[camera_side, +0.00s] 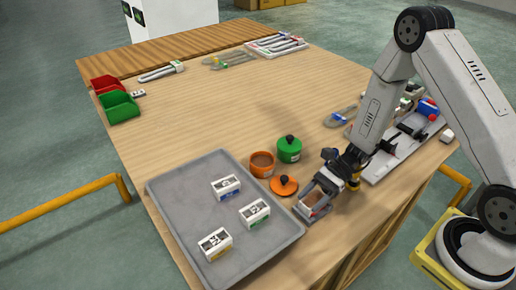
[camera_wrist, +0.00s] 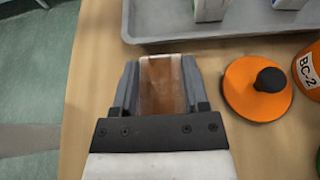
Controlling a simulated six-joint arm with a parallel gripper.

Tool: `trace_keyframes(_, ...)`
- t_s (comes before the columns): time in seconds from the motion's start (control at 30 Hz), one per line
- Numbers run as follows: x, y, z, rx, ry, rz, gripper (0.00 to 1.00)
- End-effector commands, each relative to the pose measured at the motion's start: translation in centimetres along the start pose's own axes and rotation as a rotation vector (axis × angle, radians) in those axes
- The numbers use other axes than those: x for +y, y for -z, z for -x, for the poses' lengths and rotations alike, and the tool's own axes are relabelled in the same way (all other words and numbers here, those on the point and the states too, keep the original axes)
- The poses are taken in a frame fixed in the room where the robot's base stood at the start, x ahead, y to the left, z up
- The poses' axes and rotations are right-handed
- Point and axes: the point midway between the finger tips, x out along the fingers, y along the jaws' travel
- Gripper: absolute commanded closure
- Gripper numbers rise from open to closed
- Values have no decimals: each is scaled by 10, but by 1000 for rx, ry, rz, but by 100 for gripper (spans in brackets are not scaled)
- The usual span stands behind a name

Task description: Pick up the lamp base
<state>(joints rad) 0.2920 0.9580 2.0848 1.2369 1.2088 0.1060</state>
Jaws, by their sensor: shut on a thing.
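My gripper (camera_side: 316,202) is low over the table's front right part, close to the right edge of the grey tray. In the wrist view my gripper (camera_wrist: 160,88) has its two grey fingers on either side of a clear-walled piece with a brown inside, which I take to be the lamp base (camera_wrist: 160,85). The fingers are shut on it. In the side view the lamp base (camera_side: 314,200) shows only in part between the fingers. I cannot tell whether it touches the table.
The grey tray (camera_side: 165,196) holds several white boxes. An orange lid (camera_side: 284,187) with a black knob, an orange pot (camera_side: 262,164) and a green lidded pot (camera_side: 289,150) stand just behind my gripper. Red (camera_side: 107,86) and green (camera_side: 119,108) bins sit far left. The table's middle is clear.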

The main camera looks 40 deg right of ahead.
Motion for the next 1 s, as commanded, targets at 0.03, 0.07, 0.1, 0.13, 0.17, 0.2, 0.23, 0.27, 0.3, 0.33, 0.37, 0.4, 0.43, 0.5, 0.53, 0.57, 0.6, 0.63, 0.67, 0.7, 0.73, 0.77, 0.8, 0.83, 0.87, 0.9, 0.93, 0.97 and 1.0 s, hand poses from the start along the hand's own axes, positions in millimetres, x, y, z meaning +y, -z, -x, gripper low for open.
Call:
trace_keyframes(0.03, -4, -1, 2, 3, 9, 6, 100)
trace_keyframes(0.07, -4, -2, 2, 3, 10, 7, 100)
trace_keyframes(0.1, -4, -3, 3, 3, 10, 7, 100)
trace_keyframes(0.13, -4, -4, 3, 3, 10, 8, 100)
trace_keyframes(0.17, -4, -6, 4, 2, 10, 8, 100)
trace_keyframes(0.2, -4, -8, 5, 3, 11, 9, 100)
trace_keyframes(0.23, -5, -10, 6, 3, 11, 9, 100)
trace_keyframes(0.27, -5, -12, 6, 3, 11, 10, 100)
trace_keyframes(0.3, -5, -15, 8, 3, 12, 10, 100)
trace_keyframes(0.33, -5, -17, 9, 3, 12, 10, 100)
trace_keyframes(0.37, -5, -20, 10, 3, 12, 11, 100)
trace_keyframes(0.4, -4, -24, 11, 3, 11, 10, 100)
trace_keyframes(0.43, -4, -27, 12, 3, 10, 10, 100)
trace_keyframes(0.5, -4, -34, 15, 2, 9, 9, 100)
trace_keyframes(0.53, -4, -38, 17, 2, 9, 9, 100)
trace_keyframes(0.57, -4, -41, 18, 1, 9, 10, 100)
trace_keyframes(0.6, -3, -46, 20, 1, 8, 9, 100)
trace_keyframes(0.63, -3, -49, 21, 1, 8, 8, 100)
trace_keyframes(0.67, -3, -52, 22, 1, 8, 8, 100)
trace_keyframes(0.7, -3, -57, 24, 1, 8, 9, 100)
trace_keyframes(0.73, -3, -60, 26, 1, 7, 8, 100)
trace_keyframes(0.77, -3, -64, 27, 2, 7, 8, 100)
trace_keyframes(0.8, -2, -68, 29, 1, 6, 7, 100)
trace_keyframes(0.83, -2, -70, 30, 1, 6, 7, 100)
trace_keyframes(0.87, -2, -74, 31, 1, 6, 7, 100)
trace_keyframes(0.9, -2, -77, 32, 0, 6, 6, 100)
trace_keyframes(0.93, -2, -79, 33, 0, 6, 6, 100)
trace_keyframes(0.97, -2, -82, 34, 0, 6, 7, 100)
trace_keyframes(1.0, -2, -84, 35, 0, 6, 6, 100)
